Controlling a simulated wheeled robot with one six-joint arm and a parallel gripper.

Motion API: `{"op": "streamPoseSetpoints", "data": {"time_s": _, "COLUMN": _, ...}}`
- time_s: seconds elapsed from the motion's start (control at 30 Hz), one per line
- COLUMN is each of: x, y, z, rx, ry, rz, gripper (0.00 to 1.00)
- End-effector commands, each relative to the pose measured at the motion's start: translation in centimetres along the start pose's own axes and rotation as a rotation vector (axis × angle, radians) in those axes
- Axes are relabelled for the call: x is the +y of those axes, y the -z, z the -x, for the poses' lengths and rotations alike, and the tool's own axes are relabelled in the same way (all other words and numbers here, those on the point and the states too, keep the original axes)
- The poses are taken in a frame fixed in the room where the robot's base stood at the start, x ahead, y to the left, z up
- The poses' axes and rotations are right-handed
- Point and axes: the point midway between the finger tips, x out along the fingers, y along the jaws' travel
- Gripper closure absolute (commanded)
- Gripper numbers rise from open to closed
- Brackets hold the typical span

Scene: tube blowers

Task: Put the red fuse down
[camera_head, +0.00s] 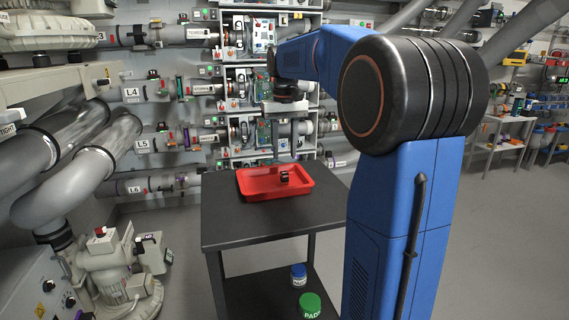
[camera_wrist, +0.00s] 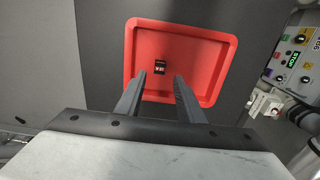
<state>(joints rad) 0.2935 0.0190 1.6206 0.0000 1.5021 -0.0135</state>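A small dark fuse with a red mark (camera_wrist: 159,67) lies in the red tray (camera_wrist: 225,68). In the head view the dark fuse (camera_head: 284,177) sits on the floor of the tray (camera_head: 250,187), right of its middle. My gripper (camera_wrist: 159,76) points down above the tray with its two fingers apart. The fuse shows just beyond the fingertips, in the gap between them in the picture. Nothing is held between the fingers. In the head view the fingers hang above the tray, with a gap between them and the fuse.
The tray stands on a dark table (camera_head: 228,230), whose top is otherwise bare. A blue-lidded jar (camera_head: 299,275) and a green-lidded jar (camera_head: 310,305) stand on its lower shelf. Racks of tubes (camera_head: 175,90) line the wall behind. White machinery (camera_head: 120,265) stands at left.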

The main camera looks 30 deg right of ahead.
Motion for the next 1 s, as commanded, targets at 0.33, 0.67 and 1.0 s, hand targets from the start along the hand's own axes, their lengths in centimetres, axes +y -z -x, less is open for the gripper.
{"op": "streamPoseSetpoints", "data": {"time_s": 0.33, "x": 0.0, "y": 0.0, "z": 4.0, "rx": -0.001, "ry": 0.0, "rz": 0.0, "gripper": 0.65}}
{"op": "streamPoseSetpoints", "data": {"time_s": 0.67, "x": -0.5, "y": -1.1, "z": 4.3, "rx": 0.012, "ry": 0.0, "rz": 0.009, "gripper": 0.65}}
{"op": "streamPoseSetpoints", "data": {"time_s": 1.0, "x": -4.0, "y": -10.5, "z": 1.4, "rx": 0.12, "ry": 0.004, "rz": 0.085, "gripper": 0.65}}
